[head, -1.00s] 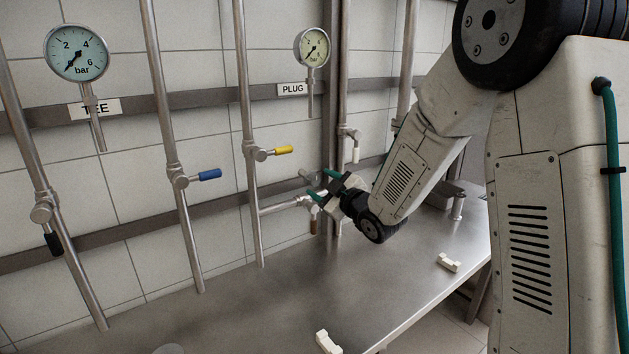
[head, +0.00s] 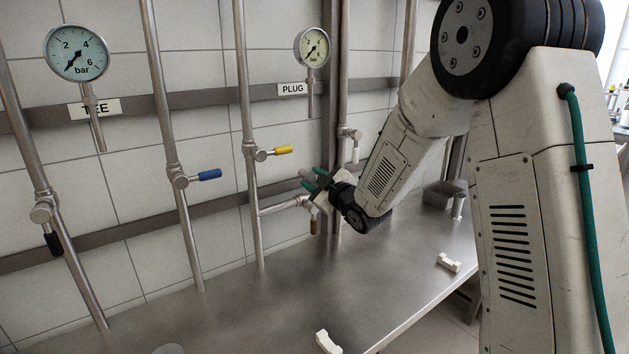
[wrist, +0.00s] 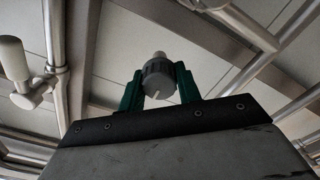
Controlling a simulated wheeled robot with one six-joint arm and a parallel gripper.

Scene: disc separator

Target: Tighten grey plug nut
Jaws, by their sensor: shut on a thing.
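The grey plug nut (wrist: 158,80) is a round ribbed cap with a white mark on its face, on a short stub of pipe in the wrist view. My gripper (wrist: 158,88) has its two green fingers on either side of the nut, shut on it. In the head view my gripper (head: 314,182) is at the pipes below the PLUG label (head: 292,89). The nut is mostly hidden there by the fingers. The PLUG gauge (head: 313,47) has its needle pointing to the lower left.
Valves with a blue handle (head: 209,175), a yellow handle (head: 283,150) and a black handle (head: 53,244) stand on pipes to the left. A brown-handled valve (head: 314,226) is just below my gripper. White blocks (head: 448,262) lie on the steel bench (head: 270,315), otherwise largely clear.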

